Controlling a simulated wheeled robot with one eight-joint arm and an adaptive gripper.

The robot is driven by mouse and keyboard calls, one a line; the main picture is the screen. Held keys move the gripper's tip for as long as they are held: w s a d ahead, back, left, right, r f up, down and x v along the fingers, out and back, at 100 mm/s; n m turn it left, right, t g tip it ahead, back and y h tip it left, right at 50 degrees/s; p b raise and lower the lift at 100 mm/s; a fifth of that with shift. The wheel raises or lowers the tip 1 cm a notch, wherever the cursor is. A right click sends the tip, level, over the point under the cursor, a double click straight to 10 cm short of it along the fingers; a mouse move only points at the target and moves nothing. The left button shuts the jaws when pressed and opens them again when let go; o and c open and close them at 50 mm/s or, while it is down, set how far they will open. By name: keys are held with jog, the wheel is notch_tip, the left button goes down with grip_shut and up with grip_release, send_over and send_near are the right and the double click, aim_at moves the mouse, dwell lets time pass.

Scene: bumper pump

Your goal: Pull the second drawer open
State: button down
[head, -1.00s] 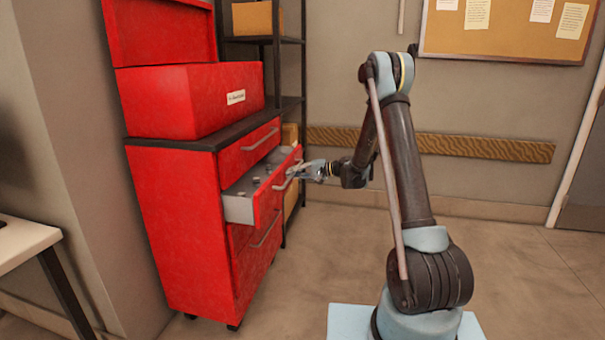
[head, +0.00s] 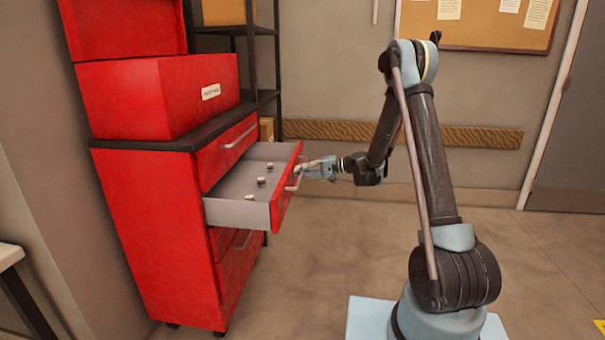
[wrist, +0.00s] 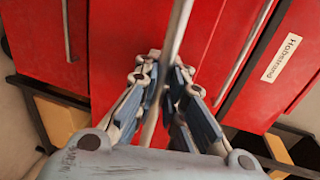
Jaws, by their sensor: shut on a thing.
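The second drawer (head: 240,213) of the red tool cabinet (head: 160,235) stands well out from the cabinet in the head view. Its grey inside shows, with a few small pale items (head: 262,181) in it. My gripper (head: 302,172) is at the handle on the drawer's red front. In the wrist view the silver bar handle (wrist: 178,40) runs between the two fingers of my gripper (wrist: 166,85), which are shut on it. The fingertips partly hide the bar.
The top drawer (head: 228,152) is shut above, and a red chest (head: 165,95) with a white label sits on the cabinet. A black shelf rack (head: 250,60) stands behind. The floor (head: 320,270) between the cabinet and my base is clear.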

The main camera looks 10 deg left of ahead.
jog(key=c, duration=1.7)
grip_release()
jog(key=v, duration=1.2)
